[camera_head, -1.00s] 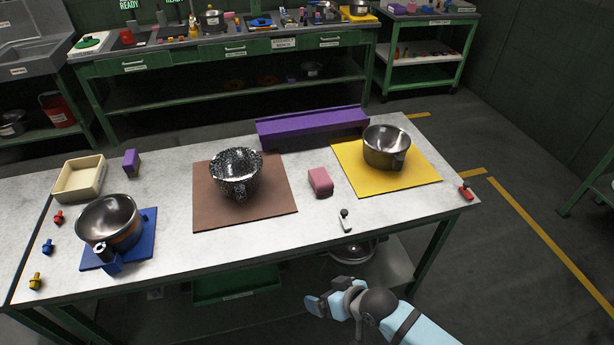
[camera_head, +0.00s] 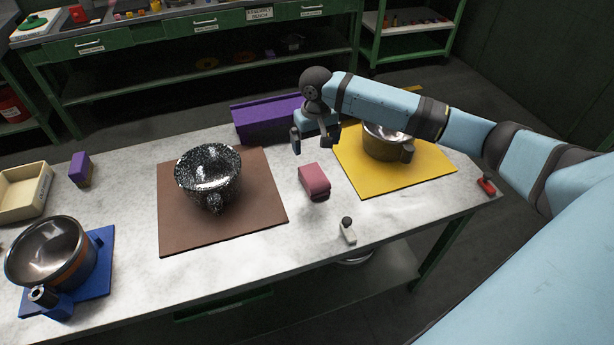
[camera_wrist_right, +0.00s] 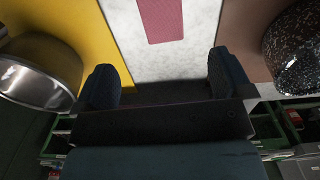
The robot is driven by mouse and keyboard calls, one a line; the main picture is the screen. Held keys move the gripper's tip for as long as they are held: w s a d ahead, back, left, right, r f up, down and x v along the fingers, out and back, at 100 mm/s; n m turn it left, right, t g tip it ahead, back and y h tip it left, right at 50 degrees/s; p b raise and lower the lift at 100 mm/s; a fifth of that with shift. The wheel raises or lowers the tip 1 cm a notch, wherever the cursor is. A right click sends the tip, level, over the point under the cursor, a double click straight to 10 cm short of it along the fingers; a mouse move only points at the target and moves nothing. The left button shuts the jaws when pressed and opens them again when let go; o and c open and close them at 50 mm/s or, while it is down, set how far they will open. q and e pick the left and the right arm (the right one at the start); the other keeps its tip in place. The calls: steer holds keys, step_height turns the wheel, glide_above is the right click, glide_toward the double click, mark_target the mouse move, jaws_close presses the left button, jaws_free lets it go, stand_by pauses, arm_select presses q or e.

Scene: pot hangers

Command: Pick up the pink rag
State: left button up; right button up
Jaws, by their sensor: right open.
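The pink rag (camera_head: 315,181) is a small folded block on the table between the brown mat and the yellow mat. It also shows at the top edge of the right wrist view (camera_wrist_right: 160,20), partly cut off. My right gripper (camera_head: 314,142) is above the table, behind the rag in the head view and apart from it. Its two fingers (camera_wrist_right: 162,82) are spread, with nothing between them, and the rag lies beyond them in the wrist view. My left gripper is not in view.
A speckled pot (camera_head: 208,177) stands on the brown mat (camera_head: 180,235). A metal pot (camera_head: 388,146) on the yellow mat (camera_head: 425,165) is partly behind my arm. A purple box (camera_head: 262,122) lies behind the gripper. A small white item (camera_head: 348,233) lies in front of the rag.

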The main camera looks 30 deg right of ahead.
mark_target(314, 175)
step_height(314, 175, down, 13)
steer(key=shift+s+a+f, duration=0.1)
steer(key=shift+s+a, duration=0.05)
steer(key=c, duration=1)
step_height(314, 175, up, 20)
steer(key=shift+r, duration=0.1)
stand_by(0.3)
